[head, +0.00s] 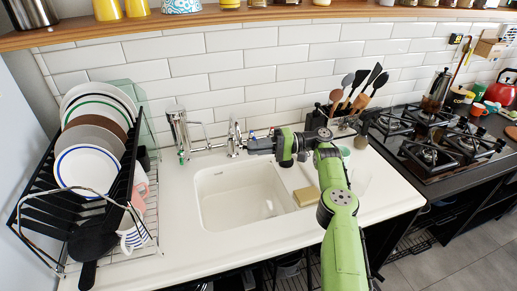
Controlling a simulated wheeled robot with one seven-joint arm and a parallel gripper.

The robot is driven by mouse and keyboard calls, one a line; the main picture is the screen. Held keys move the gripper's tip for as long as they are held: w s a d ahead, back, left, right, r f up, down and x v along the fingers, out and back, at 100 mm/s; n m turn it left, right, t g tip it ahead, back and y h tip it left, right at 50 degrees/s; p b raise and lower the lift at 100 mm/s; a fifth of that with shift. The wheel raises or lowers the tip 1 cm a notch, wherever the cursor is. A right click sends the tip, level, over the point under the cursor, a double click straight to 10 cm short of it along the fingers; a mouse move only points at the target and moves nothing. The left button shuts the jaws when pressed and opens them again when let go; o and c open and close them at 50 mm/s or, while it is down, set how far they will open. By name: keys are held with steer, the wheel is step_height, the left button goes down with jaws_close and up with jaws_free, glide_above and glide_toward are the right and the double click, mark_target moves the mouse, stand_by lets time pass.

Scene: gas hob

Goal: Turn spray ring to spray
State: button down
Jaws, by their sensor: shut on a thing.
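The chrome tap (234,138) stands behind the white sink, upright against the tiled wall. My gripper (249,146) reaches in from the right at the tap, and its fingers are shut on a small part there, at the place of the spray ring. The ring itself is too small and too covered by the fingers to make out, so its setting cannot be told. No water shows in the sink (212,205).
A chrome cylinder with a spout (178,125) stands left of the tap. A black dish rack (40,180) with plates and mugs fills the left. Utensils (358,90) stand behind my arm, a sponge (306,196) lies right of the sink, and the gas hob (440,150) is far right.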

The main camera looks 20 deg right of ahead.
steer(key=shift+s, duration=0.15)
steer(key=c, duration=1.2)
jaws_free()
steer(key=shift+s+r, duration=0.15)
steer(key=shift+s, duration=0.05)
steer(key=shift+o, duration=0.2)
steer(key=shift+w, duration=0.1)
